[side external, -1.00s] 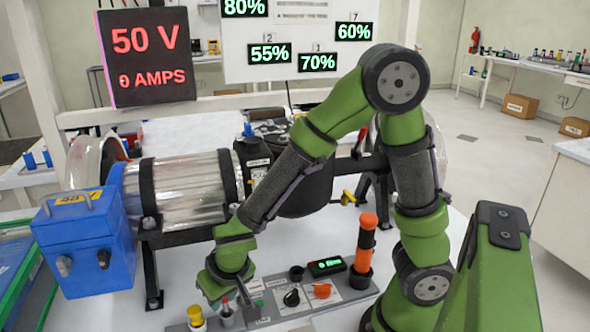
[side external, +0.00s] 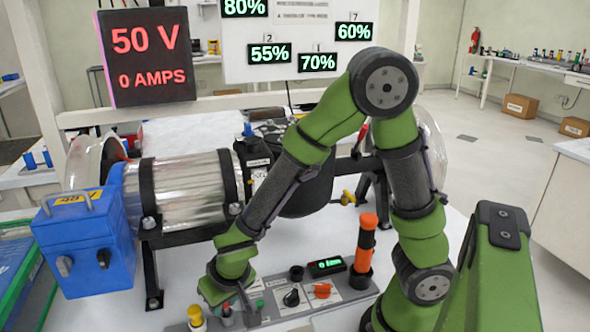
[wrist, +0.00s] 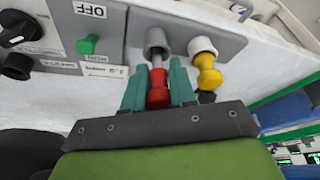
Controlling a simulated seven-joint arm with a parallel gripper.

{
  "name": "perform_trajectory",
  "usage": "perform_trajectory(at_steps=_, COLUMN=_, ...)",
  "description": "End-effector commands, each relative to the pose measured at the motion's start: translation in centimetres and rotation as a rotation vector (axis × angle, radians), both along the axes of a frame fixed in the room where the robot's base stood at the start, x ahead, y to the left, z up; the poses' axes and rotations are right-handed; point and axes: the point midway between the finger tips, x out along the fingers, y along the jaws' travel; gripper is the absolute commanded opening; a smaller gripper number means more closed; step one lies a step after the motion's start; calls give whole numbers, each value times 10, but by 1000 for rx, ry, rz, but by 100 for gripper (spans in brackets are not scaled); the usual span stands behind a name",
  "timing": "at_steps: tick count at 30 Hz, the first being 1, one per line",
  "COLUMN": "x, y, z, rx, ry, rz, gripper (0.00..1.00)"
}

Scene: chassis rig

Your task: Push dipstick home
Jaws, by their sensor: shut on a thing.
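My gripper (wrist: 156,85) is shut on a red-handled stick (wrist: 158,94) in the wrist view, one teal finger on each side of it. I take this stick to be the dipstick. A short length of bare metal rod shows between the red handle and the grey socket (wrist: 155,40) on the panel, and the rod lines up with the socket. How deep the rod sits inside is hidden. In the side external view my gripper (side external: 243,299) is low over the panel's left part, and the small red piece (side external: 226,309) shows beside it.
A yellow-handled plug (wrist: 208,76) in a white collar stands close beside the red stick. The grey panel (side external: 345,298) also carries a green button (wrist: 87,45), dark knobs and a small green display (side external: 326,267). An orange-topped tool (side external: 366,240) stands upright at its right.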

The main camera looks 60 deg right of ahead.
Motion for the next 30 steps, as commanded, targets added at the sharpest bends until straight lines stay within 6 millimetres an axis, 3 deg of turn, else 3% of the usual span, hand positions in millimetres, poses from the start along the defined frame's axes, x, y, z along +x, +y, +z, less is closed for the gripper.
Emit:
perform_trajectory(at_steps=12, x=-1, y=0, z=-4, rx=-1, ry=1, rz=1, gripper=0)
perform_trajectory(at_steps=13, x=-1, y=0, z=-4, rx=-1, ry=1, rz=1, gripper=27)
perform_trajectory(at_steps=18, x=0, y=0, z=-4, rx=-1, ry=1, rz=1, gripper=53)
perform_trajectory(at_steps=30, x=-1, y=1, z=2, rx=2, ry=-3, rz=0, gripper=55)
